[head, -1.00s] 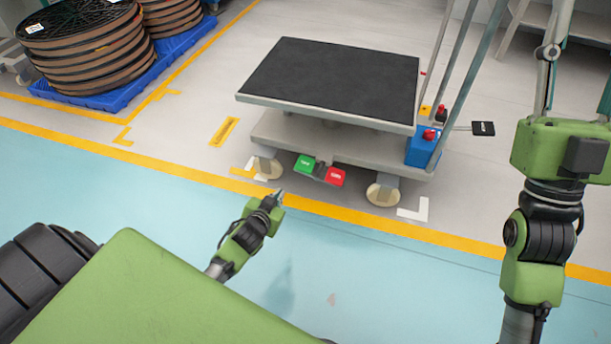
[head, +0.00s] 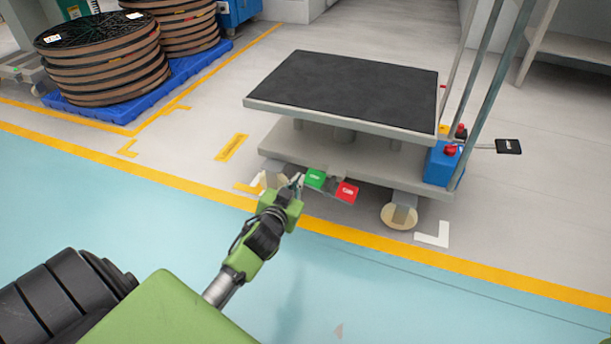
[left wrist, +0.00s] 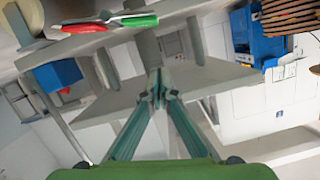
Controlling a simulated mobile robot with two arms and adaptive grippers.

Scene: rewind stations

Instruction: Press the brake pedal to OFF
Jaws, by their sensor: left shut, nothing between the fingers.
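The brake pedal of the lift cart (head: 360,162) has a green pad (head: 315,179) and a red pad (head: 347,192), low on the cart's near side between two casters. Their lettering is too small to read. Both pads also show in the left wrist view, the green pad (left wrist: 140,21) right of the red pad (left wrist: 86,28), at the top. My left gripper (head: 297,181) is shut and empty, its tips just left of the green pad in the head view; whether they touch it I cannot tell. My right gripper is out of view.
The near left caster is partly hidden behind my left gripper; the near right caster (head: 399,215) stands clear. A blue box with a red button (head: 443,165) is at the cart's right end. Stacked reels (head: 105,60) sit on a blue pallet (head: 120,112). The floor before the cart is open.

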